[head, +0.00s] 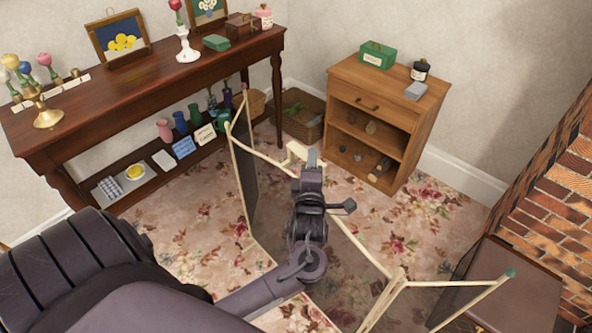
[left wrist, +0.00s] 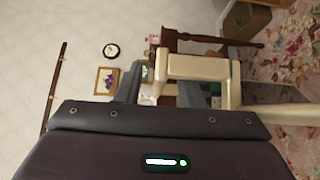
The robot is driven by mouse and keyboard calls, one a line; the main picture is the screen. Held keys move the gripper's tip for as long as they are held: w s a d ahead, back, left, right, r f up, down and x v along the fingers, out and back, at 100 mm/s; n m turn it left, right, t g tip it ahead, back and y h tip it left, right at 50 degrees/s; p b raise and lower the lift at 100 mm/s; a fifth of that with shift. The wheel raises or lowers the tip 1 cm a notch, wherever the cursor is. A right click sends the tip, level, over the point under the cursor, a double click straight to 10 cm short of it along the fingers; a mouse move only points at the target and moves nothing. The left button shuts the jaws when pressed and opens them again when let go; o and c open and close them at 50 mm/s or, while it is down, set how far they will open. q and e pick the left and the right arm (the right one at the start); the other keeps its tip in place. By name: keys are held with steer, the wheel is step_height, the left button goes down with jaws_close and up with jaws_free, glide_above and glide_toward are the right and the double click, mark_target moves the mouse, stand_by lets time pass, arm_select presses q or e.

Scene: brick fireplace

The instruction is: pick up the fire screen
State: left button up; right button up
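The fire screen (head: 352,238) stands upright on the floral carpet, with a cream frame, dark see-through mesh panels and angled side wings. A cream handle (head: 297,151) rises from the top rail of its middle panel; it fills the middle of the left wrist view (left wrist: 197,65). My left gripper (head: 312,160) is at the handle's right end and hides part of the top rail. In the left wrist view its fingers (left wrist: 165,90) are apart, with part of the handle showing between them. Contact is not clear. My right gripper is out of view.
A long wooden table (head: 150,80) with vases and pictures stands at the back left. A small wooden cabinet (head: 395,105) and a wicker basket (head: 302,118) are behind the screen. The brick fireplace (head: 555,190) is at the right. Carpet is open left of the screen.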

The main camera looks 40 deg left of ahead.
arm_select(q)
steer(key=shift+c, duration=0.3)
jaws_close()
stand_by(1.1)
steer(key=shift+w+r, duration=0.1)
steer(key=shift+r, duration=0.15)
